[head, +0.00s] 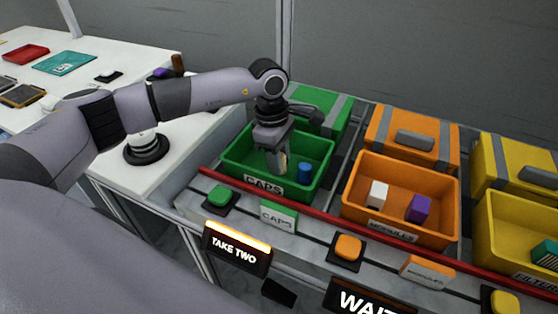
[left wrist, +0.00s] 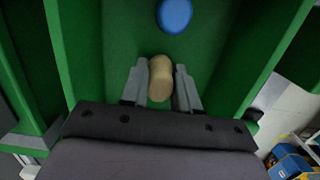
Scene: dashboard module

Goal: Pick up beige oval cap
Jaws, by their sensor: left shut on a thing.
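The beige oval cap (left wrist: 160,78) is between the two fingers of my left gripper (left wrist: 161,88) in the left wrist view. The fingers are shut on its sides. In the head view my left gripper (head: 278,164) points down inside the green bin labelled CAPS (head: 233,184), and the cap is mostly hidden by the fingers. A blue cap (head: 304,173) stands on the bin floor just right of the gripper; it also shows in the left wrist view (left wrist: 175,15), ahead of the fingertips. My right gripper is not in view.
An orange bin (head: 400,230) with a white and a purple block stands to the right, and a yellow bin (head: 520,235) beyond it. A red rail (head: 330,232) runs along the front. A sign (head: 236,249) reads TAKE TWO. A white table (head: 120,60) is at the left.

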